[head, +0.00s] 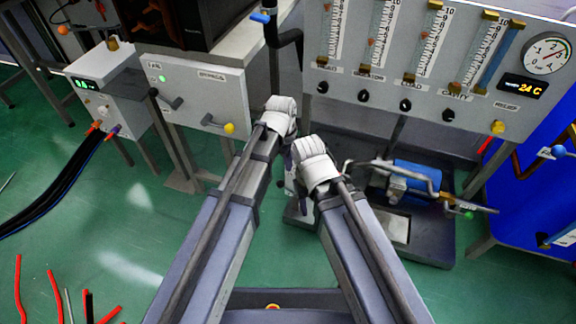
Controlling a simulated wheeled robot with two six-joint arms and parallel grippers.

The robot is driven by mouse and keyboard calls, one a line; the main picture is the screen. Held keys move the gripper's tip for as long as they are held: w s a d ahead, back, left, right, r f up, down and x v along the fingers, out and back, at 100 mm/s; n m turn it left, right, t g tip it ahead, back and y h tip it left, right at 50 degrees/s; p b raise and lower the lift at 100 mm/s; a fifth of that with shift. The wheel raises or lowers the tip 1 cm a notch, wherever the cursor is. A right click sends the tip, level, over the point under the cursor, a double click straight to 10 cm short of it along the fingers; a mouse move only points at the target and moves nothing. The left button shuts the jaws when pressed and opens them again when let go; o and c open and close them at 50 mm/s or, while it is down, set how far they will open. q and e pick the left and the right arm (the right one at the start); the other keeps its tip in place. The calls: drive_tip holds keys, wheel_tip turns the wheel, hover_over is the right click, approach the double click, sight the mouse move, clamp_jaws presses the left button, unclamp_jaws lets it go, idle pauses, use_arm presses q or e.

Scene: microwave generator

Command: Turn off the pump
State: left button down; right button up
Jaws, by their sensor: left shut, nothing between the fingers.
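The pump unit (417,178) has a blue cylindrical body with grey pipes and sits on a dark base at the right of centre. A grey panel (195,96) at the left has a lit green light (162,78), a lever handle beside it, and a yellow-knobbed lever (229,128). The panel's labels are too small to read surely. My left gripper (290,186) points down between my two arms, left of the pump and apart from it, shut and empty. My right gripper is hidden behind its own white-wrapped wrist.
A flowmeter panel (345,88) with black knobs, a dial gauge (546,53) and a "24 C" display stands at the back right. A white box (96,82) with cables is at the left. Blue equipment (530,190) is at the far right.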

use_arm(q)
drive_tip(key=b, duration=0.8)
hover_over(286, 187)
drive_tip(key=s+d, duration=0.2)
wheel_tip(286, 187, down, 9)
drive_tip(key=f+b, duration=0.1)
drive_tip(key=w+a+f+b, duration=0.1)
drive_tip(key=shift+w+a+f+b, duration=0.2)
drive_tip(key=shift+a+f+b, duration=0.1)
drive_tip(key=shift+b, duration=0.1)
drive_tip(key=shift+w+a+f, duration=0.15)
drive_tip(key=shift+a, duration=0.05)
drive_tip(key=shift+w, duration=0.1)
